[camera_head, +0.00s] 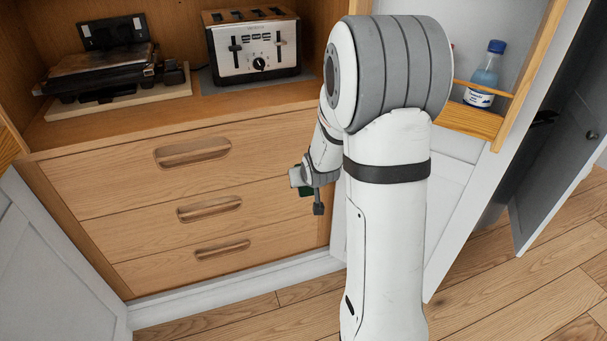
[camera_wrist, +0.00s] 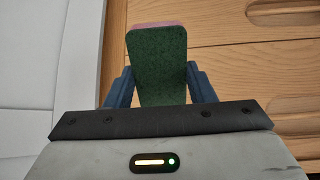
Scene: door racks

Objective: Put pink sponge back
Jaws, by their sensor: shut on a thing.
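The sponge (camera_wrist: 158,65) is between the two fingers of my gripper (camera_wrist: 160,82) in the wrist view. Its dark green scouring face is toward the camera, and a thin pink edge shows along its top. My gripper is shut on it. In the head view my arm hides most of my gripper; a small green part of the sponge (camera_head: 305,191) shows beside the wrist, in front of the wooden drawers.
A wooden unit with several drawers (camera_head: 190,210) stands at the left, with a toaster (camera_head: 254,50) and a dark appliance (camera_head: 105,70) above. An open white door with a wooden rack (camera_head: 470,120) holds a blue bottle (camera_head: 485,75) at the right. Wooden floor (camera_head: 480,300) is clear.

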